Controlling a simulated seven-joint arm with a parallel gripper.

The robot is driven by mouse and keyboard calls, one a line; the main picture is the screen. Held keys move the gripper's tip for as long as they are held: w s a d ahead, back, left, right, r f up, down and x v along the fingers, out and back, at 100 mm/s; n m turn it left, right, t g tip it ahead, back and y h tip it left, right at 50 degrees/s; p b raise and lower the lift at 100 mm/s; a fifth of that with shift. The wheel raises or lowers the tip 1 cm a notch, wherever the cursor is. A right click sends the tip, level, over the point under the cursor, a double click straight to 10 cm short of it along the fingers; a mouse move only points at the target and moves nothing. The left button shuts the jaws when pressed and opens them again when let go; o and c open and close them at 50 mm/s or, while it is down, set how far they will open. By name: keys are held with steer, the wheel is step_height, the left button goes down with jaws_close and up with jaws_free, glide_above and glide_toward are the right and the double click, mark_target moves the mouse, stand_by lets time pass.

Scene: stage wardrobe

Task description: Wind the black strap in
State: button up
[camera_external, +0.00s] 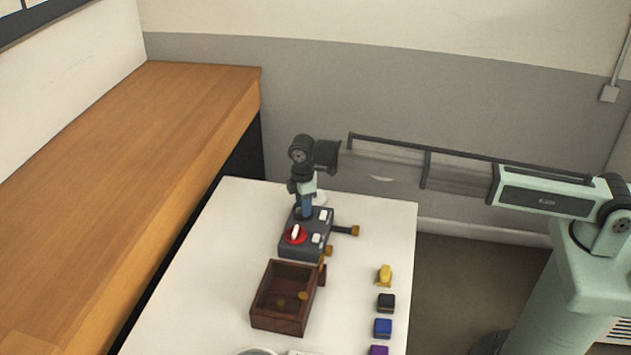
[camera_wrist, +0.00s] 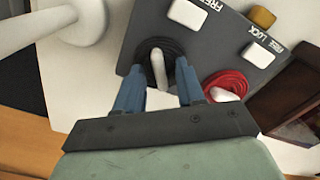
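A dark box (camera_external: 289,250) with white FREE/LOCK switches sits on the white table. A black coil (camera_wrist: 152,50) with a white upright handle (camera_wrist: 160,68) is on its top; in the external view my gripper hides it. A red coil (camera_external: 303,238) with a white handle lies beside it, also visible in the wrist view (camera_wrist: 238,80). My gripper (camera_wrist: 160,66) points down over the black coil, its blue fingers open on either side of the white handle, with gaps showing. A dark piece with a brass end (camera_external: 354,231) sticks out of the box's right side.
A brown open box (camera_external: 264,310) with small items stands in front of the dark box. Yellow (camera_external: 385,274), black (camera_external: 386,303), blue (camera_external: 383,328) and purple (camera_external: 379,350) pieces line the table's right side. A white rounded object (camera_wrist: 80,22) stands near the gripper.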

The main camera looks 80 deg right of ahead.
steer(key=shift+f, duration=0.1)
steer(key=shift+c, duration=0.3)
jaws_close()
stand_by(0.4)
steer(key=m, duration=2.4)
steer(key=shift+m, duration=0.4)
